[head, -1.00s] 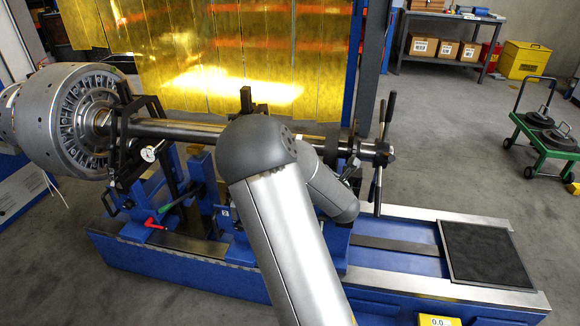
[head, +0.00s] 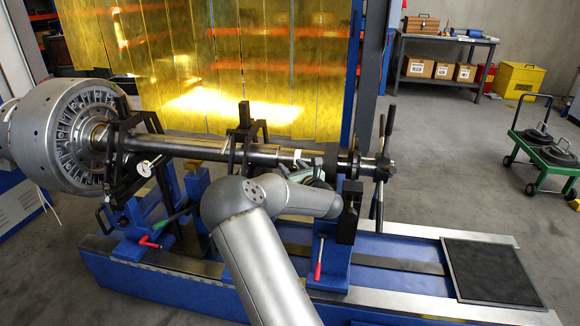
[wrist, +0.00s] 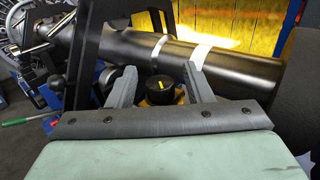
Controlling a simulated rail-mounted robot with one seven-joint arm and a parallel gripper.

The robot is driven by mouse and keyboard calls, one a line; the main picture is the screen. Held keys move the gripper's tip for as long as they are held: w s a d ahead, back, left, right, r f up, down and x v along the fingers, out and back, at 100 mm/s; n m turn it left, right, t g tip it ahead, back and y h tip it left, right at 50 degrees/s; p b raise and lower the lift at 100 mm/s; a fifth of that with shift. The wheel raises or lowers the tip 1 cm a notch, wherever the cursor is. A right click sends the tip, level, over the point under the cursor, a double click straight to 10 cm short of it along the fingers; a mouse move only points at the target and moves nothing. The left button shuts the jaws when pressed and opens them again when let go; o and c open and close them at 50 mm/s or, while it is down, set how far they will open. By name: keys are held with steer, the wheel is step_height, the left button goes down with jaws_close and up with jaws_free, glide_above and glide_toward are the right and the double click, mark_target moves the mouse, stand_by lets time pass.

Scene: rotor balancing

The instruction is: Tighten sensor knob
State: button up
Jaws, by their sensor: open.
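In the wrist view, a black knob (wrist: 160,94) with a yellow mark on top sits on a yellow part below the shaft. My gripper (wrist: 158,75) is open, with its two grey fingers on the left and right of the knob. A gap shows on the left; I cannot tell whether either finger touches it. In the head view, my gripper (head: 305,170) is just in front of the steel shaft (head: 210,147), near the right-hand support, and the knob cannot be made out behind my arm.
The rotor (head: 75,135) is at the shaft's left end, with a dial gauge (head: 145,168) beside it. A spoked handwheel (head: 380,165) stands at the right end. The blue machine bed (head: 385,280) lies below, with a black mat (head: 490,270) on its right.

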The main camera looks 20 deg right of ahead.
steer(key=shift+w, duration=0.95)
steer(key=shift+c, duration=0.4)
steer(key=c, duration=0.9)
